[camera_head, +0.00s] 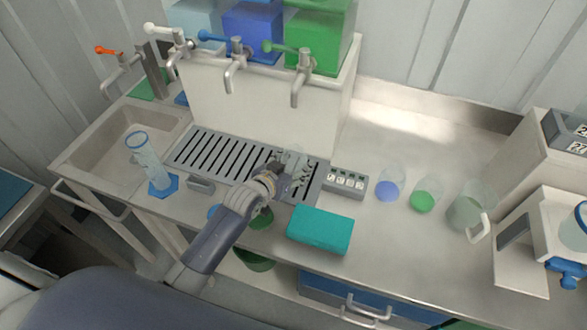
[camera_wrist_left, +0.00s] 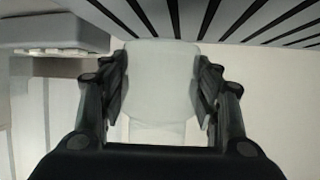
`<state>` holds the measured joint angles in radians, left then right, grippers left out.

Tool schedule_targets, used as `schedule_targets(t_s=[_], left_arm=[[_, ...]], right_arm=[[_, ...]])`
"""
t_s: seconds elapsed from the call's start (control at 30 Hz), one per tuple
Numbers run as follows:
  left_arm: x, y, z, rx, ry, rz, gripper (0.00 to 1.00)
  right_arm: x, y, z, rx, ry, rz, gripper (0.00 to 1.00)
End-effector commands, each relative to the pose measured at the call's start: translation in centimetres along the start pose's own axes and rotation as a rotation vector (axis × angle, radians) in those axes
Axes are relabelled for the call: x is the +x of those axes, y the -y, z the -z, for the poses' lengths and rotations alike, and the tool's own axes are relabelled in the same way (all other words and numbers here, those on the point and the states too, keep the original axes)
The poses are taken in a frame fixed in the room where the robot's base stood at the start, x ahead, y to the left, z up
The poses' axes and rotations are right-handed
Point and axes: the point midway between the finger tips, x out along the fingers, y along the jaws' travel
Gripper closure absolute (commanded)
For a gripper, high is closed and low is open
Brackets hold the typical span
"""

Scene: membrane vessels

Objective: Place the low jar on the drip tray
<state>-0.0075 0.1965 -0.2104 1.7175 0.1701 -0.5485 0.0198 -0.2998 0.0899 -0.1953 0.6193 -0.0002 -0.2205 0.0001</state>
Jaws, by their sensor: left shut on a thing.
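The drip tray (camera_head: 213,154) is a dark slatted plate set in the counter below the taps. Its slats (camera_wrist_left: 255,22) also cross the top right of the left wrist view. My left gripper (camera_head: 296,167) is over the tray's right end in the head view. In the left wrist view its fingers are shut on a pale, translucent vessel, which I take to be the low jar (camera_wrist_left: 160,80). In the head view the jar is faint and mostly hidden by the gripper. I cannot tell whether its base touches the tray. My right gripper is not in view.
A grey button box (camera_head: 345,182) sits just right of the tray, with a teal block (camera_head: 320,230) in front. Blue (camera_head: 388,186) and green (camera_head: 425,196) beakers and a jug (camera_head: 468,213) stand further right. Taps (camera_head: 232,72) overhang the tray. A tall cylinder (camera_head: 150,163) stands left.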

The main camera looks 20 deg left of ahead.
Motion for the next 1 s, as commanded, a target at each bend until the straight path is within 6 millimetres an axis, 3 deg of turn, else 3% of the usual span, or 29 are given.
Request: schedule_targets(t_s=[0.2,0.57,0.6,0.7,1.0], left_arm=[[1.0,0.0,-2.0,-0.002,0.000,0.000,0.73],[1.2,0.0,-2.4,-0.001,-0.001,0.000,0.73],[1.2,0.0,-2.4,-0.001,-0.001,0.000,0.41],[1.2,0.0,-2.4,-0.001,-0.001,0.000,0.23],[1.2,0.0,-2.4,-0.001,0.000,0.000,0.23]], right_arm=[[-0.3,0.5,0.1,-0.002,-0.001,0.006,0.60],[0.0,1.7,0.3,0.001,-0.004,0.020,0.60],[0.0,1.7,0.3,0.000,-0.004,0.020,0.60],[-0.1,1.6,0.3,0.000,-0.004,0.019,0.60],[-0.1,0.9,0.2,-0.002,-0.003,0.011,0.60]])
